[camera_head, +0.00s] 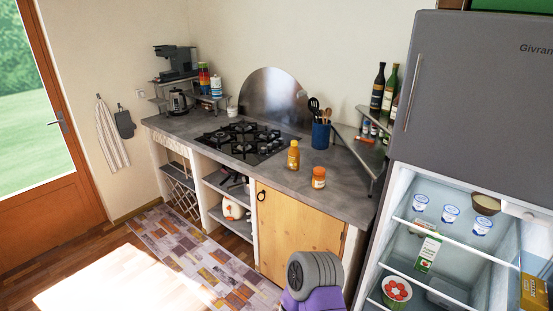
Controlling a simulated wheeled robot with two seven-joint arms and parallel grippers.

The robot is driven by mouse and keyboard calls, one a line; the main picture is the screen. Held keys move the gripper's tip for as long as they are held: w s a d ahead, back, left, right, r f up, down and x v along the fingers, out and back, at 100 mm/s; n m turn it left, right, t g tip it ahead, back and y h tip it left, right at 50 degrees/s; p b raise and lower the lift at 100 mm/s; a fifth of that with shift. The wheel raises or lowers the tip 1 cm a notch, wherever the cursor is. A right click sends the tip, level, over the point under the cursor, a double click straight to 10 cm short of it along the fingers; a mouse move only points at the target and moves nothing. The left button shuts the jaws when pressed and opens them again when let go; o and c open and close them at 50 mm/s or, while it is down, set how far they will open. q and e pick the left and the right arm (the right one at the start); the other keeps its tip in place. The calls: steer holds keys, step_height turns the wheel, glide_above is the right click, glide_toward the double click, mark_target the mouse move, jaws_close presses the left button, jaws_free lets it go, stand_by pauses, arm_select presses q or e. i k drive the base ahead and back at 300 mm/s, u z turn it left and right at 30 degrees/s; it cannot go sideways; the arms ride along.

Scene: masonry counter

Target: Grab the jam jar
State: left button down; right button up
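The jam jar (319,177) is a small orange jar with a pale label and an orange lid. It stands upright on the grey counter (210,140), near its front edge, above the wooden cabinet door. A yellow bottle (293,155) stands upright to its left, apart from it. Neither of my grippers shows in the head view. Only a grey and purple part of my own body is in view at the bottom, below the jar and in front of the cabinet.
A black gas hob (242,141) lies left of the jar. A blue utensil holder (320,135) stands behind it. A corner shelf (362,147) with bottles is to the right. The fridge (455,210) stands open at the right, with food on its shelves.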

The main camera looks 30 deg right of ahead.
mark_target(318, 182)
steer(key=z, duration=0.75)
steer(key=i, duration=1.95)
steer(key=z, duration=1)
